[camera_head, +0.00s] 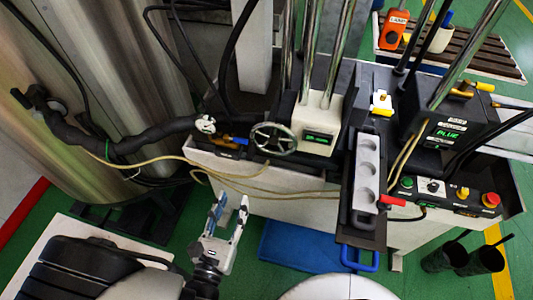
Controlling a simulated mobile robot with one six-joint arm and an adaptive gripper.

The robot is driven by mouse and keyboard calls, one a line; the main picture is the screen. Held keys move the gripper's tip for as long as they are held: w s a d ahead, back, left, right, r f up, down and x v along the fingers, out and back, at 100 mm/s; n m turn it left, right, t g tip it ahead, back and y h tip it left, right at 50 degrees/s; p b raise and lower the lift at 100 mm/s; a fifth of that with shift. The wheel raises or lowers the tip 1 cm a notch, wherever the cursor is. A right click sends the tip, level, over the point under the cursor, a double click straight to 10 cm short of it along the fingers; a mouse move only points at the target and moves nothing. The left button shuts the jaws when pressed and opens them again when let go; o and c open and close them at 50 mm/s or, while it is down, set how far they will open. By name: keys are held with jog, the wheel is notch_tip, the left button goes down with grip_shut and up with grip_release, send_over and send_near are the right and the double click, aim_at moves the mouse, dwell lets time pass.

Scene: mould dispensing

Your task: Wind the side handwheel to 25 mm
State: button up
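The side handwheel (273,139) is a grey spoked wheel on the left side of a pale machine head (325,108). A small display (319,137) on the head's front glows with green characters, too small to read surely. My gripper (231,199) is below and left of the handwheel in the picture, apart from it. Its two fingers are spread, with nothing between them, and point up toward the bench.
A grey mould block (367,172) with round cavities sits right of the head, above a blue handle (360,258). Beige hoses (250,172) cross below the handwheel. A black control box (450,132) and button panel (450,193) stand right. A blue mat (300,247) lies on the floor.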

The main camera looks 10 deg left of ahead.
aim_at(249, 159)
jog(key=w, duration=0.5)
jog(key=w+b, duration=0.1)
jog(key=w, duration=0.5)
jog(key=w+d+b, duration=0.1)
jog(key=w, duration=0.5)
jog(key=shift+d, duration=0.1)
jog(key=shift+c, duration=0.4)
grip_shut()
